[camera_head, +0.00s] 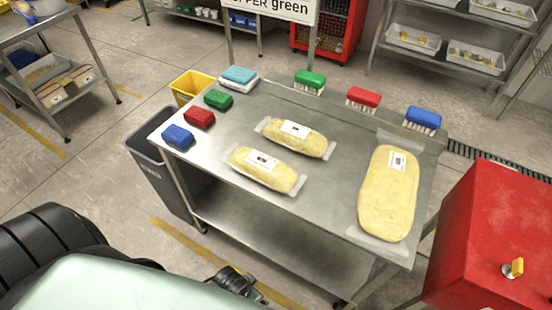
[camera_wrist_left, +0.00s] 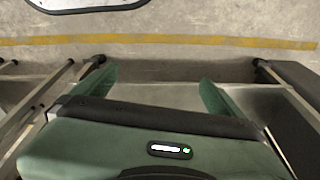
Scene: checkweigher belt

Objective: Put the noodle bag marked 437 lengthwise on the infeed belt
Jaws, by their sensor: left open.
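Three clear-wrapped bags of yellow noodles with white labels lie flat on a steel table (camera_head: 225,185). One noodle bag (camera_head: 292,138) is at the middle, a second noodle bag (camera_head: 265,172) is nearer, and a larger noodle bag (camera_head: 388,200) is at the right. The label print is too small to read, so I cannot tell which is 437. No infeed belt is recognisable.
Blue (camera_head: 178,136), red (camera_head: 199,118) and green (camera_head: 218,99) blocks line the table's left edge. Several brushes, including a red brush (camera_head: 363,98), stand along the back. A grey bin (camera_head: 160,165) is at the left, and a red cabinet (camera_head: 490,235) at the right.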

